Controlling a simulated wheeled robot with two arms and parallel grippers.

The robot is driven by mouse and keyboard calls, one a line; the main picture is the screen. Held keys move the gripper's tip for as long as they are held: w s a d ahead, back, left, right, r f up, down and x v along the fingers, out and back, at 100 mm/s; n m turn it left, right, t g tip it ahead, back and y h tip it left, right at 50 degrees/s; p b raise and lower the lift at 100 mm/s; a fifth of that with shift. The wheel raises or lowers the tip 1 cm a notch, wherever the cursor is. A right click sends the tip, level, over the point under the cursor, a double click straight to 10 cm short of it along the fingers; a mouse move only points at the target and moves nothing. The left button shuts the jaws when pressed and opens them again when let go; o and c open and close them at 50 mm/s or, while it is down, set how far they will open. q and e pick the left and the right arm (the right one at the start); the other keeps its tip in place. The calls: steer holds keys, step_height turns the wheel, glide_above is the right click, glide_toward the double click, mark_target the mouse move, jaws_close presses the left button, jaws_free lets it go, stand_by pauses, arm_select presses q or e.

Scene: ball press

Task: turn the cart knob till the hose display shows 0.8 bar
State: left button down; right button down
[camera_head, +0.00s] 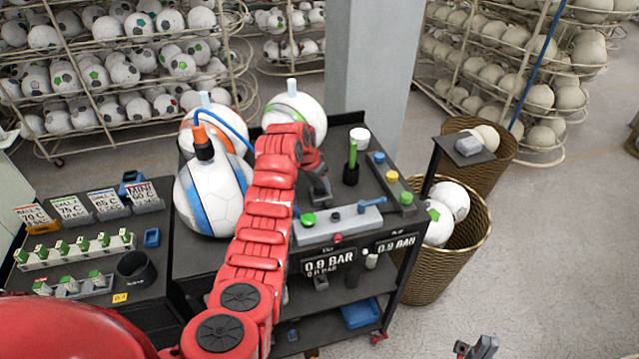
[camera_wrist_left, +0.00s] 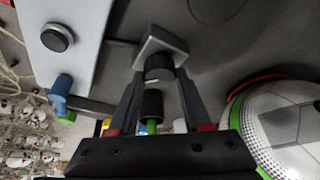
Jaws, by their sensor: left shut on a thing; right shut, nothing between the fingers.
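My left gripper (camera_head: 321,196) is above the cart (camera_head: 195,262), behind the grey valve block. In the left wrist view the left fingertips (camera_wrist_left: 159,72) are shut on a small black knob (camera_wrist_left: 159,66) beside a pale square plate (camera_wrist_left: 160,46). In the head view the gripper hides this knob. Two displays on the cart front each read 0.9 BAR: the left display (camera_head: 330,262), with a smaller, unclear second line, and the right display (camera_head: 396,243). I cannot tell from their labels which is the hose display. My right gripper (camera_head: 478,348) is shut and empty at the bottom edge.
A green-handled tool (camera_head: 352,156) stands behind. A blue-and-white ball (camera_head: 211,196) with the hose (camera_head: 228,129) sits left.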

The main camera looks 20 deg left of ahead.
arm_select(q)
steer(key=shift+f+n+b, duration=0.25)
steer(key=shift+n+b, duration=0.15)
steer(key=shift+b, duration=0.4)
steer(key=n+y+b, duration=0.1)
steer(key=n+b, duration=0.2)
steer(key=b, duration=0.1)
steer(key=shift+d+y, duration=0.1)
steer(key=shift+y, duration=0.2)
steer(key=shift+r+n+y+b, duration=0.2)
steer(key=shift+n+y+b, duration=0.2)
steer(key=shift+n+b, duration=0.8)
steer(key=shift+c, duration=1.7)
jaws_free()
